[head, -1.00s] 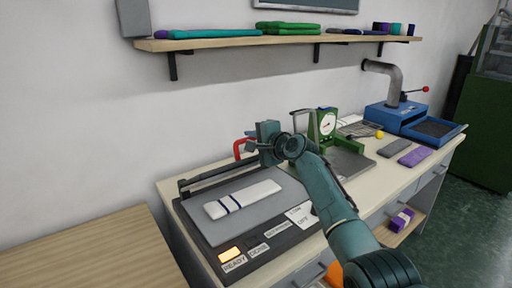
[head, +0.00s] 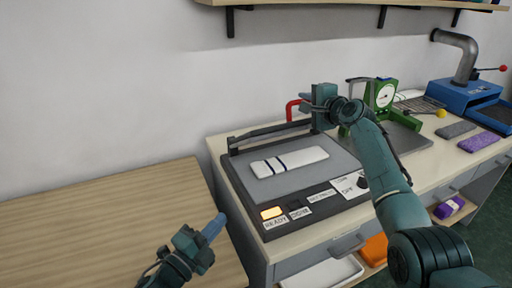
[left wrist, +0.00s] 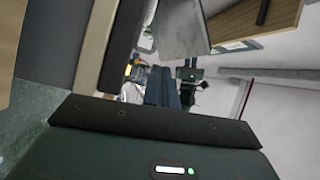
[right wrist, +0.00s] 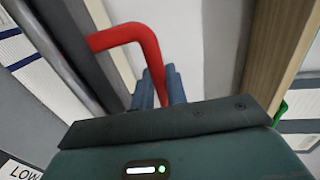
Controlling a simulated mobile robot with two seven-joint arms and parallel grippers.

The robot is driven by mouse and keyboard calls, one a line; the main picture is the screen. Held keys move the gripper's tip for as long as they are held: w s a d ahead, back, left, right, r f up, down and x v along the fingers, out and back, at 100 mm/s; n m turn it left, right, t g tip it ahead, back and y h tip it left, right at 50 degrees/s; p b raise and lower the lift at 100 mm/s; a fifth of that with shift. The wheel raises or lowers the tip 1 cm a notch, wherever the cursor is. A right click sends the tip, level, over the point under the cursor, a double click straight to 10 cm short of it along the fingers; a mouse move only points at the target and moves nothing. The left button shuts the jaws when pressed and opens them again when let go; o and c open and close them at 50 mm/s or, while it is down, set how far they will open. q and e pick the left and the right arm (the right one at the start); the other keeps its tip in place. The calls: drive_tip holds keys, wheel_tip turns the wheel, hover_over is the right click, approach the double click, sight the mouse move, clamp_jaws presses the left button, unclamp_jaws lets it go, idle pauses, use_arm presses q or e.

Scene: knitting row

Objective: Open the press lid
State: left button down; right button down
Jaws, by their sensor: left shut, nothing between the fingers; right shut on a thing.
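The press (head: 240,190) sits on the bench with a grey bed on which a white striped knitted piece (head: 290,161) lies uncovered. A dark bar (head: 270,135) runs along its back edge; I cannot tell how far the lid is tilted. The red handle (head: 292,108) rises at the back right and also shows in the right wrist view (right wrist: 130,34). My right gripper (head: 308,104) is shut on the red handle, its blue fingertips partly hidden by the wrist. My left gripper (head: 214,226) is shut and empty, in front of the press and to its left.
A wooden table (head: 110,225) at left is bare. A green dial gauge (head: 384,95) stands right of the press, partly behind my right arm. A blue machine (head: 460,95) and grey and purple pieces lie farther right. A shelf (head: 330,2) hangs above.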

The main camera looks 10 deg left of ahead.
use_arm(q)
drive_tip(key=w+d+r+m+g+h, duration=0.3)
drive_tip(key=w+d+r+m+h, duration=0.2)
drive_tip(key=w+r+m, duration=0.7)
drive_tip(key=shift+w+d+m+g+h, duration=0.3)
drive_tip(key=shift+w+m+h, duration=0.9)
drive_tip(key=shift+m, duration=1.4)
drive_tip(key=shift+s+a, duration=0.1)
